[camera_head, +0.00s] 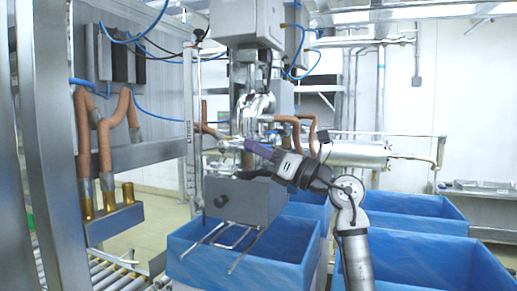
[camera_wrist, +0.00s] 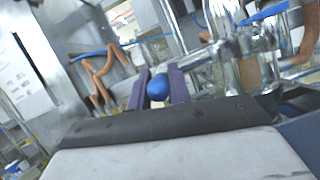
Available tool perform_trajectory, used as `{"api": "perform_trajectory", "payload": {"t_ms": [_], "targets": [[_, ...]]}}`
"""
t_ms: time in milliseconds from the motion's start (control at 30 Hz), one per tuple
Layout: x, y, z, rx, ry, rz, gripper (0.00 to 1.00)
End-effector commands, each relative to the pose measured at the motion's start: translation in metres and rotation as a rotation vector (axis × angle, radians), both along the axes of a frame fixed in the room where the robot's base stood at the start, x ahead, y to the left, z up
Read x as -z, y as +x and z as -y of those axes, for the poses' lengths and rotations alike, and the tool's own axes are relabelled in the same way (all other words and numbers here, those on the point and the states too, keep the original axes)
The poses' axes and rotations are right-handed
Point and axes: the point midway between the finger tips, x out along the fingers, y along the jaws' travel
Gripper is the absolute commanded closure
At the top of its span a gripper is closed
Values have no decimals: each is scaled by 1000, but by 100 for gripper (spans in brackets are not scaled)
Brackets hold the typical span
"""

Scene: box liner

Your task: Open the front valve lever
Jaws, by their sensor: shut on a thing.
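My gripper (camera_head: 250,147) reaches in from the right at the front of the shiny metal valve assembly (camera_head: 255,108). In the wrist view, its two purple fingers (camera_wrist: 160,88) are shut on a rounded blue knob (camera_wrist: 158,86), which looks like the end of the valve lever. The knob sits between the fingers near their tips. The rest of the lever is mostly hidden, so its angle cannot be told. The assembly also shows in the wrist view (camera_wrist: 240,65), just right of the fingers.
A grey metal box (camera_head: 245,200) hangs below the valve. Blue bins (camera_head: 243,256) stand beneath and to the right (camera_head: 440,262). Brown pipes (camera_head: 104,140) and a steel frame (camera_head: 45,150) are at the left. A roller conveyor (camera_head: 110,275) runs at the lower left.

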Motion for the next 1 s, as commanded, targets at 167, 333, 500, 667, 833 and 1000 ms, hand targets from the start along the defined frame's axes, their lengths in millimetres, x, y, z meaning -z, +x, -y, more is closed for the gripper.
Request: {"api": "perform_trajectory", "payload": {"t_ms": [167, 333, 500, 667, 833, 1000], "targets": [[-1, 0, 0, 1, -3, -1, 100], [-5, 0, 1, 2, -36, -13, 100], [-14, 0, 1, 3, -113, -45, 100], [-25, 1, -1, 6, -231, -92, 100], [-37, 2, -5, 6, -379, -153, 100], [-49, 4, -12, 5, -527, -217, 100]]}}
